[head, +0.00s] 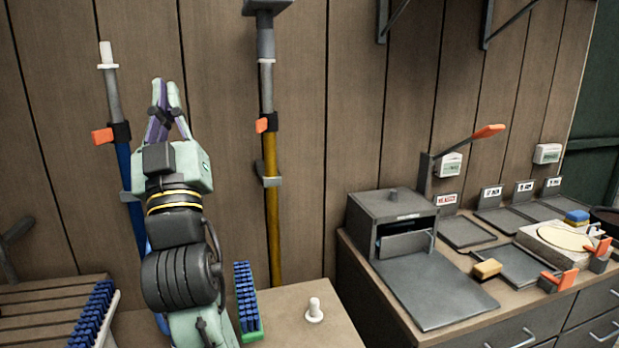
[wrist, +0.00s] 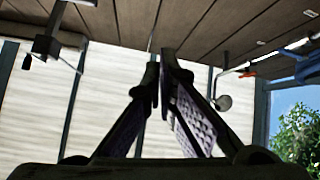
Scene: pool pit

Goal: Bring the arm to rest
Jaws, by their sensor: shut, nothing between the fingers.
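My gripper (head: 168,97) points upward at the left of the head view, in front of the wood-panelled wall. Its two fingers are shut with nothing between them. The wrist view shows the same fingers (wrist: 160,80) with their tips together, against a pale slatted wall and a wooden ceiling. My arm is folded upright below the gripper and hides part of a blue pole (head: 132,185) behind it.
A yellow pole (head: 271,200) hangs on the wall right of my gripper. A blue-bristled brush (head: 246,300) and a white peg (head: 314,310) are on the low wooden top. A counter at right holds a grey box (head: 390,215), flat trays and a yellow sponge (head: 487,268).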

